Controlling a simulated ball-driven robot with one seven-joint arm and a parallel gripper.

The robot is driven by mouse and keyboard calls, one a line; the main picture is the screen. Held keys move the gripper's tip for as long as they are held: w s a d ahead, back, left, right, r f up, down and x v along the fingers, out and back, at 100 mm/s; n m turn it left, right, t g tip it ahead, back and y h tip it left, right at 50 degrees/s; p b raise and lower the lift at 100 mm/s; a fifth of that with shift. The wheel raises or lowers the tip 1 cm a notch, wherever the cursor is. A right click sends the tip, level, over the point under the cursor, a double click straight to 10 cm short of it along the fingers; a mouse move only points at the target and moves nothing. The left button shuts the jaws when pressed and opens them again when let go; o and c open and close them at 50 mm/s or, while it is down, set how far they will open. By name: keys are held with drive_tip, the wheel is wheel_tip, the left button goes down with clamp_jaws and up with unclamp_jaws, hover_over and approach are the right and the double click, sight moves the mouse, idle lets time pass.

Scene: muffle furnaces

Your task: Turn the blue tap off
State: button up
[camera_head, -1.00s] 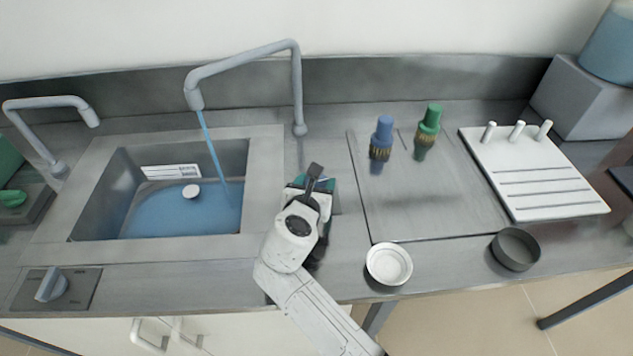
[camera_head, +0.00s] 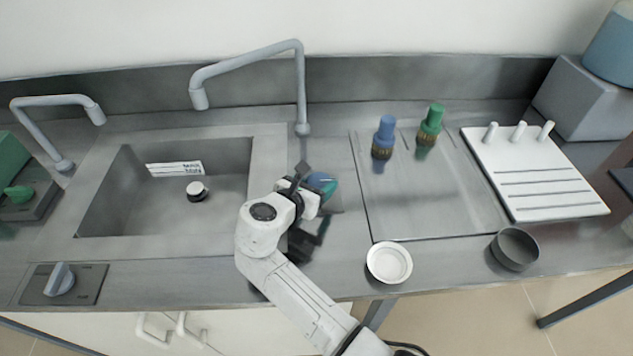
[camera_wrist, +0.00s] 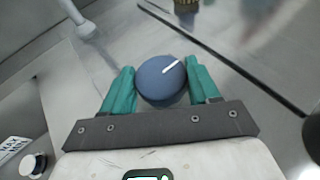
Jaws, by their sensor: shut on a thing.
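The blue tap knob (camera_wrist: 163,80) is a round blue disc with a white line, seen between the teal fingers of my gripper (camera_wrist: 160,88) in the wrist view. My gripper is shut on it. In the head view the knob (camera_head: 322,183) shows partly behind my gripper, on the counter right of the sink. The spout (camera_head: 200,98) above the sink (camera_head: 110,215) has no water coming from it. The sink basin is empty apart from a small dark plug with a white top (camera_head: 196,190) and a white label (camera_head: 175,169).
A grey knob on a plate (camera_head: 60,280) is at the front left, with a second spout (camera_head: 50,101) behind. Blue (camera_head: 384,138) and green (camera_head: 430,125) bottles, a white peg rack (camera_head: 540,175), a white dish (camera_head: 389,263) and a dark dish (camera_head: 515,249) stand on the right.

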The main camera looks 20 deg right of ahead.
drive_tip(key=o, duration=1.1)
drive_tip(key=shift+c, duration=0.2)
drive_tip(key=v, duration=1)
drive_tip(key=shift+s+a, duration=0.3)
drive_tip(key=shift+r, duration=0.1)
